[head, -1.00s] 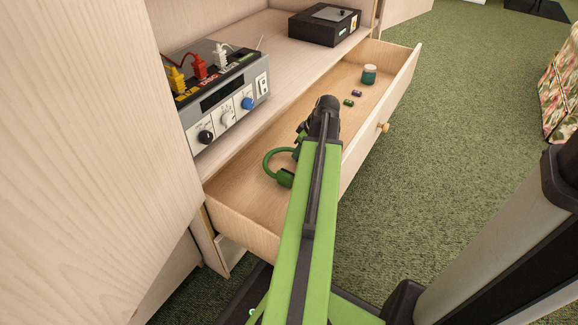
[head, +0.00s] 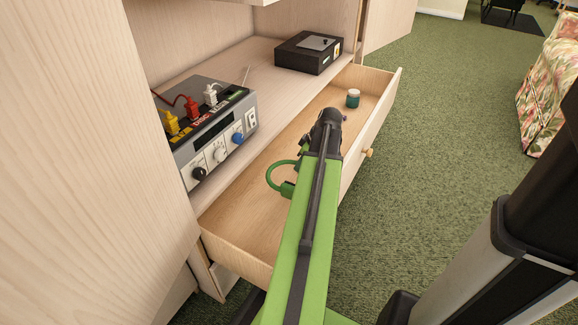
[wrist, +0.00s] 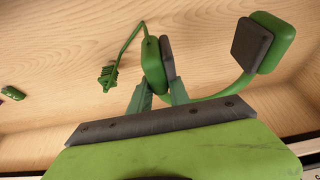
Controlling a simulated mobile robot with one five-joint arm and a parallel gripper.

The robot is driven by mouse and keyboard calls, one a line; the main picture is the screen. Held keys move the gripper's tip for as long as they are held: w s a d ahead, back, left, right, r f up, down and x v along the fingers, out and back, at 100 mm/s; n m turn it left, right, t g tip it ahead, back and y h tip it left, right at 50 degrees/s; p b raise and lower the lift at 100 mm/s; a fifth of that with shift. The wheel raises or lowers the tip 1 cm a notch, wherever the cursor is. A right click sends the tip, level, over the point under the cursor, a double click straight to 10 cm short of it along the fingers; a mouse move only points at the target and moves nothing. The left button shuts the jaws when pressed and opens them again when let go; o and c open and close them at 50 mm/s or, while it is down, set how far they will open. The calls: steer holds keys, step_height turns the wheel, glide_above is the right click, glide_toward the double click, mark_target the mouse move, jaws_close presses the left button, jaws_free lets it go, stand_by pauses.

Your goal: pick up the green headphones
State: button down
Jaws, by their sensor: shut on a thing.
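The green headphones (head: 278,177) show in the head view over the near part of the open drawer, partly hidden behind my arm. In the wrist view, one green ear cup with a dark pad (wrist: 152,65) is between my fingertips. The other ear cup (wrist: 270,42) is at the upper right, joined by the curved green band. My gripper (wrist: 160,88) is shut on the near ear cup. I cannot tell how far the headphones are above the drawer floor.
The drawer (head: 235,245) stands open from a pale wood cabinet. It holds a teal jar (head: 353,99) at its far end and a small dark-green item (wrist: 12,93). A grey device (head: 215,135) and black box (head: 308,52) sit on the shelf above.

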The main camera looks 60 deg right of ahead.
steer(key=s+d+r+p, duration=0.3)
steer(key=s+d+r, duration=0.1)
steer(key=s, duration=0.1)
steer(key=shift+s+d+r, duration=0.15)
steer(key=shift+d, duration=0.05)
